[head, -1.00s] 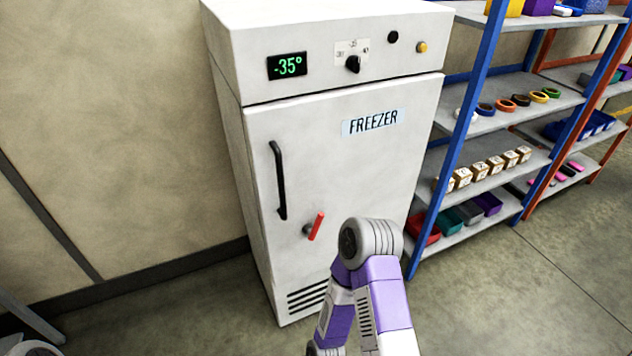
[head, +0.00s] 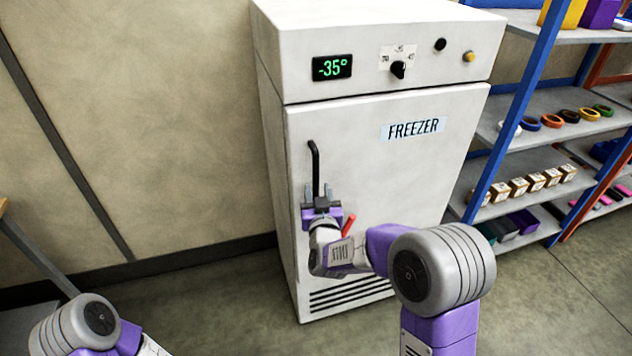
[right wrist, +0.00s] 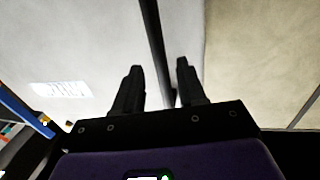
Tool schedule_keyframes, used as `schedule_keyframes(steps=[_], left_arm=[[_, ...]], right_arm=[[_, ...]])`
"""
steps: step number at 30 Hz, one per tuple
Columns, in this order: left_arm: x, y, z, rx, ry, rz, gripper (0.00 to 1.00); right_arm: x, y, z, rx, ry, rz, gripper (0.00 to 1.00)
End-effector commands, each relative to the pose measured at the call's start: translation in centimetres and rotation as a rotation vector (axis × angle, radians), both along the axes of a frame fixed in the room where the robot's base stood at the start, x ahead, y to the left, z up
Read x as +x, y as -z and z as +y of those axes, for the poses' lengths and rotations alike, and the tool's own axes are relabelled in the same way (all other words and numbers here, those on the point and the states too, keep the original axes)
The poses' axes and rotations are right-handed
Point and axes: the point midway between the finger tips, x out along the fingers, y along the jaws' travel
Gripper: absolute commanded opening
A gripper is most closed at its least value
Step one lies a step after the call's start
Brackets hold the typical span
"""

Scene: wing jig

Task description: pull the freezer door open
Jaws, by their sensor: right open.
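The white freezer (head: 375,40) stands against the wall with its door (head: 410,175) shut. The door's black vertical handle (head: 315,158) is on its left side; its lower part is hidden behind my right gripper (head: 317,188). My right gripper is open, with one finger on each side of the handle bar. In the right wrist view, the dark handle bar (right wrist: 153,35) runs down between the two separated fingers (right wrist: 160,67). A red lever (head: 348,225) sits on the door just right of my right wrist. My left arm shows at bottom left, but its gripper is out of view.
A blue-framed shelf (head: 530,100) with rings, boxes and bins stands close to the freezer's right side. The wall (head: 160,120) left of the freezer is bare. A table edge and leg (head: 30,250) show at far left.

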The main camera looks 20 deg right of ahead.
Motion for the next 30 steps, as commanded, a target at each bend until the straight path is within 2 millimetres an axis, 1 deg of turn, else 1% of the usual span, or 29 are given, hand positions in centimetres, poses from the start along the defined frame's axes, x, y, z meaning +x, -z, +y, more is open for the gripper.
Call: schedule_keyframes(steps=[1, 3, 9, 13, 20, 21, 23, 28, 29, 30], left_arm=[[0.0, 0.0, 0.0, 0.000, 0.000, 0.000, 0.43], [0.0, 0.0, 0.0, 0.000, 0.000, 0.000, 0.43], [0.0, 0.0, 0.0, 0.000, 0.000, 0.000, 0.43], [0.0, 0.0, 0.0, 0.000, 0.000, 0.000, 0.43], [0.0, 0.0, 0.0, 0.000, 0.000, 0.000, 0.43], [0.0, 0.0, 0.0, 0.000, 0.000, 0.000, 0.43], [0.0, 0.0, 0.0, 0.000, 0.000, 0.000, 0.43], [0.0, 0.0, 0.0, 0.000, 0.000, 0.000, 0.43], [0.0, 0.0, 0.0, 0.000, 0.000, 0.000, 0.43], [0.0, 0.0, 0.0, 0.000, 0.000, 0.000, 0.43]], right_arm=[[0.8, 0.1, -0.1, 0.000, 0.001, 0.000, 0.41], [1.9, 0.1, -0.3, 0.001, 0.001, 0.001, 0.41], [3.9, 0.1, -0.6, 0.001, -0.001, 0.002, 0.41], [4.5, 0.1, -0.7, 0.002, -0.002, 0.004, 0.41], [4.6, 0.1, -0.7, 0.002, -0.002, 0.004, 0.41], [4.6, 0.1, -0.7, 0.002, -0.002, 0.004, 0.39], [4.6, 0.1, -0.7, 0.002, -0.002, 0.004, 0.30], [4.5, 0.1, -0.7, 0.002, -0.002, 0.004, 0.04], [4.5, 0.1, -0.7, 0.002, -0.002, 0.004, 0.00], [4.5, 0.1, -0.7, 0.002, -0.002, 0.004, 0.00]])
